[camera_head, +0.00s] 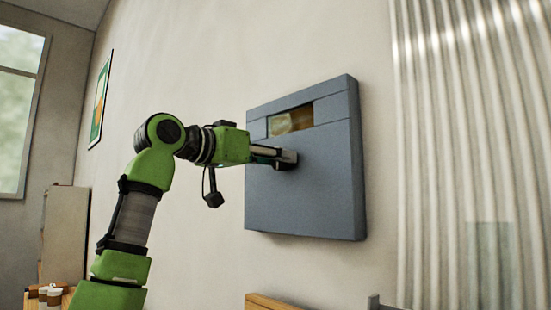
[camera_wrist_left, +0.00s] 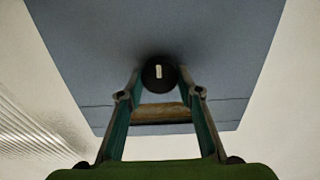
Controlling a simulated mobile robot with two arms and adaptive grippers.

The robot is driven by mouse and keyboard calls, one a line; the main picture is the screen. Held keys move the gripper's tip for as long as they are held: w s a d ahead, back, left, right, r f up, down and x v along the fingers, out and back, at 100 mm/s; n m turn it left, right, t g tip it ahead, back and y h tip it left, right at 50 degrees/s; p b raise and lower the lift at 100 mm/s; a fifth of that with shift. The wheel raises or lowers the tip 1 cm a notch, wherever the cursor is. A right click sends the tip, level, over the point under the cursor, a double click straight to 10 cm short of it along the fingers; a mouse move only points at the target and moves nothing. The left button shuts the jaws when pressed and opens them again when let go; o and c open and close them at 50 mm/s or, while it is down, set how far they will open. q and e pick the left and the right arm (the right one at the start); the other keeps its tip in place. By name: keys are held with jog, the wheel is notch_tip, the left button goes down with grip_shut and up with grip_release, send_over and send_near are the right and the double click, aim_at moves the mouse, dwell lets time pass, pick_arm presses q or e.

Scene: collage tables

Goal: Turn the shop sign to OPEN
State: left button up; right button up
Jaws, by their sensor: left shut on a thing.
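The shop sign is a blue-grey square panel (camera_head: 310,195) on the wall; it also fills the upper part of the left wrist view (camera_wrist_left: 90,45). Near its top is a window slot (camera_head: 290,121) showing brown with a paler patch at left. No lettering is readable. My left gripper (camera_head: 284,157) reaches the panel just below the slot. In the left wrist view, the gripper's fingers (camera_wrist_left: 158,88) are shut on a round black knob (camera_wrist_left: 158,75) with a white mark, which runs upright in that picture. In the head view the gripper mostly hides the knob. My right gripper is out of view.
Ribbed translucent sheeting (camera_head: 460,150) hangs right of the panel. A wooden edge (camera_head: 272,302) shows below it. A framed picture (camera_head: 100,100) and a window (camera_head: 18,110) are at left. Small jars (camera_head: 45,296) stand at lower left. The wall around the panel is bare.

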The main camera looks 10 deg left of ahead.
pick_arm(q)
jog(key=n, duration=0.7)
jog(key=n+b, duration=0.1)
jog(key=n, duration=0.7)
jog(key=n+b, duration=0.1)
jog(key=n, duration=0.6)
jog(key=shift+w+a+f+n, duration=0.1)
jog(key=shift+a+f+n, duration=0.05)
jog(key=shift+f+n, duration=0.2)
jog(key=n, duration=0.4)
jog(key=shift+n+b, duration=0.3)
jog(key=shift+n, duration=0.05)
jog(key=n, duration=0.4)
jog(key=shift+f, duration=0.15)
jog(key=shift+d+f+n, duration=0.1)
jog(key=shift+d+n, duration=0.05)
jog(key=shift+n, duration=0.9)
jog(key=shift+d+n, duration=0.1)
jog(key=shift+n, duration=0.95)
